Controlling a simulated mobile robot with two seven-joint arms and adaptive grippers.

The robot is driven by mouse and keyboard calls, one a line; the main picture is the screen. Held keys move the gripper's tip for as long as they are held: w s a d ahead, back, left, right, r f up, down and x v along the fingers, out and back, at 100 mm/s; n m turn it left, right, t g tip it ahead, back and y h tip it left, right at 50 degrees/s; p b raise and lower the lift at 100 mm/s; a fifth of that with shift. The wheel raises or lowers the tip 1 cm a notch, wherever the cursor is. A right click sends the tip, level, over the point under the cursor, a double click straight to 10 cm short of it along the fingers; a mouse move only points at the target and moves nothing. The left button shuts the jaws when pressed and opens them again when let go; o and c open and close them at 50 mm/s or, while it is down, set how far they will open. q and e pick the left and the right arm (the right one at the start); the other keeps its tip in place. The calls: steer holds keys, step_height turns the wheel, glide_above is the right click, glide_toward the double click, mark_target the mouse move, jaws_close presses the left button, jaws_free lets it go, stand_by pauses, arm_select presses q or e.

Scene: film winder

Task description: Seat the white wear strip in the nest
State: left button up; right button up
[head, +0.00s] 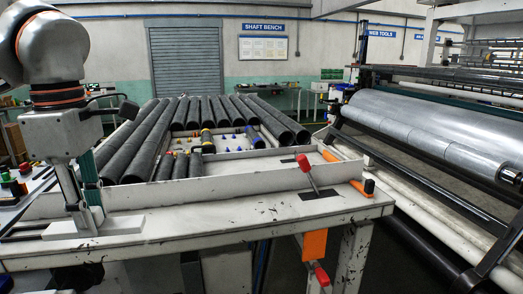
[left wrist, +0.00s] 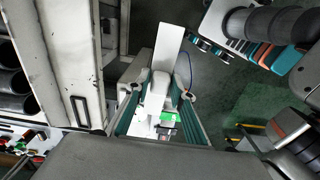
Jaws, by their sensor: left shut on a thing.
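My left gripper (head: 84,212) points down over the left front part of the white bench and is shut on the white wear strip (head: 122,225). The strip looks like a flat white bar lying crosswise under the fingers. I cannot tell whether it touches the bench top. In the left wrist view the strip (left wrist: 169,42) sticks out beyond the fingertips (left wrist: 160,90), and its middle is partly hidden by them. I cannot pick out the nest for certain; dark rectangular recesses (head: 322,193) show in the bench top to the right. My right gripper is not in view.
A red-handled lever (head: 308,172) stands up on the bench at the right. A raised white rail (head: 240,178) runs along the bench behind the strip. Black rollers (head: 140,145) lie beyond it. A large metal roll (head: 430,130) fills the right. The bench front middle is clear.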

mark_target(109, 230)
arm_select(q)
steer(key=w+f+m, duration=0.1)
steer(key=f, duration=0.1)
steer(key=w+f+m, duration=0.2)
steer(key=f, duration=0.1)
steer(key=shift+f+m, duration=0.3)
steer(key=shift+m, duration=0.1)
step_height(109, 230, down, 21)
steer(key=d+m, duration=0.2)
steer(key=m, duration=1.4)
steer(key=shift+w+d, duration=0.2)
steer(key=shift+w, duration=0.2)
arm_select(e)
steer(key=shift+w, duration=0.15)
